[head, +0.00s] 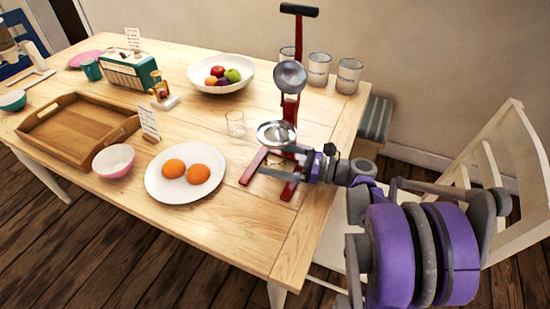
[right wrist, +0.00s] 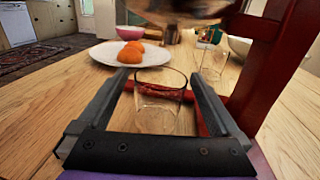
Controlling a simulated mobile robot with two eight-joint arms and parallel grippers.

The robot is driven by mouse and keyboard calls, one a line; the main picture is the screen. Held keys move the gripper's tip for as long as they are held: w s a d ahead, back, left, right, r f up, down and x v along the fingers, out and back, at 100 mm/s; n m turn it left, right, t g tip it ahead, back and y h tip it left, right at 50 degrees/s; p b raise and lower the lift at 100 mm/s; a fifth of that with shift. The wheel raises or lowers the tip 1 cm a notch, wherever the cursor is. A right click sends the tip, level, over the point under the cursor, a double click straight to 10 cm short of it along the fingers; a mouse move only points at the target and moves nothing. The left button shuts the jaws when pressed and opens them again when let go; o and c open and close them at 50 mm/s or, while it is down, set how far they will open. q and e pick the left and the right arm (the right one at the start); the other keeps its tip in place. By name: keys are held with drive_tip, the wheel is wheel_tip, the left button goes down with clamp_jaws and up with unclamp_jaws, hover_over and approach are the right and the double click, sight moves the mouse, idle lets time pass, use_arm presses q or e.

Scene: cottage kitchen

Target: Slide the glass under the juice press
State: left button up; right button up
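The juice press (head: 290,108) is red with a metal cup and cone, and stands near the table's right edge. A clear glass (right wrist: 160,103) stands upright on the table between the fingers of my right gripper (right wrist: 158,75), in front of and below the press's metal cone (right wrist: 180,8). The fingers are apart, with a narrow gap visible on each side of the glass. In the head view my right gripper (head: 281,163) is low at the press's base legs; the glass there is hard to make out. My left gripper is not in view.
Another clear glass (head: 235,123) stands left of the press. A white plate with two oranges (head: 186,192) lies nearer the front. Several glasses (head: 319,68) stand behind the press, and a fruit bowl (head: 221,86) stands further left. A wooden tray (head: 50,104) is at left.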

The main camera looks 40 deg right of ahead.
drive_tip(key=shift+p+v, duration=0.9)
drive_tip(key=shift+v, duration=4.5)
